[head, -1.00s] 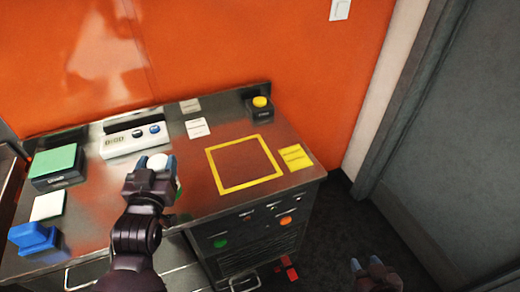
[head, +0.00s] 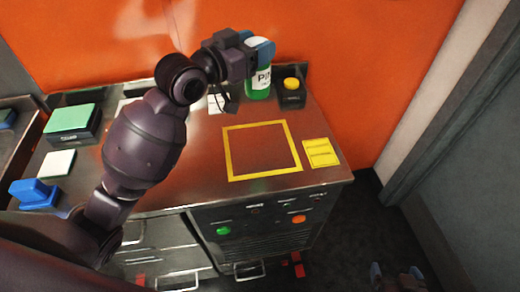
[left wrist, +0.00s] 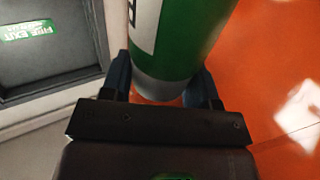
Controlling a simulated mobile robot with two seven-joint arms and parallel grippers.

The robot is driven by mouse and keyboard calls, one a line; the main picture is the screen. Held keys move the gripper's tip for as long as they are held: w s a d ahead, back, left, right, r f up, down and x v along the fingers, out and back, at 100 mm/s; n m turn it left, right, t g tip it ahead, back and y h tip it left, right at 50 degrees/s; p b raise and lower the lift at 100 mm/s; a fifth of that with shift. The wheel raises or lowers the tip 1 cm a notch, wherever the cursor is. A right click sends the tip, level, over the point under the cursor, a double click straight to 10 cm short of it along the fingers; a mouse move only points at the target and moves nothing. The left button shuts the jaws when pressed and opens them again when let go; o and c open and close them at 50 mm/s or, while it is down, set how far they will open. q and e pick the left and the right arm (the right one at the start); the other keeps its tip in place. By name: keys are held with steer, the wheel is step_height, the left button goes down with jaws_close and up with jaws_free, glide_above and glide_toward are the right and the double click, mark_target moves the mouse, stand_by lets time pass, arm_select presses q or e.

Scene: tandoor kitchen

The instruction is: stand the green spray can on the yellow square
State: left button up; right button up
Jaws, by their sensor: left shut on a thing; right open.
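The green spray can (head: 260,82), with a white label band, is held upright or nearly so by my left gripper (head: 258,50) at the back of the counter. My left gripper is shut around it near its top, and the can also fills the upper middle of the left wrist view (left wrist: 185,35). I cannot tell whether its base touches the counter. The yellow square (head: 265,175) is an empty outline on the counter, nearer to me than the can. My right gripper (head: 397,272) is open and empty, low over the dark floor at the bottom right.
A black box with a yellow button (head: 291,92) stands just right of the can. A yellow label (head: 321,152) lies right of the square. A green-topped block (head: 70,119), a white pad (head: 57,163) and a blue object (head: 35,192) are at left. My left arm hides part of the counter.

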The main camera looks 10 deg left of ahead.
mark_target(258, 97)
arm_select(q)
steer(key=shift+w+d+r, duration=0.1)
steer(key=shift+d+r, duration=0.1)
steer(key=shift+r, duration=0.05)
steer(key=shift+f, duration=0.15)
step_height(258, 97, down, 13)
steer(key=shift+r+b, duration=0.1)
steer(key=shift+b, duration=1.1)
step_height(258, 97, down, 7)
steer(key=b, duration=0.1)
steer(key=shift+r, duration=0.2)
arm_select(e)
steer(key=f, duration=0.4)
steer(key=shift+s+f, duration=0.3)
steer(key=shift+f, duration=0.1)
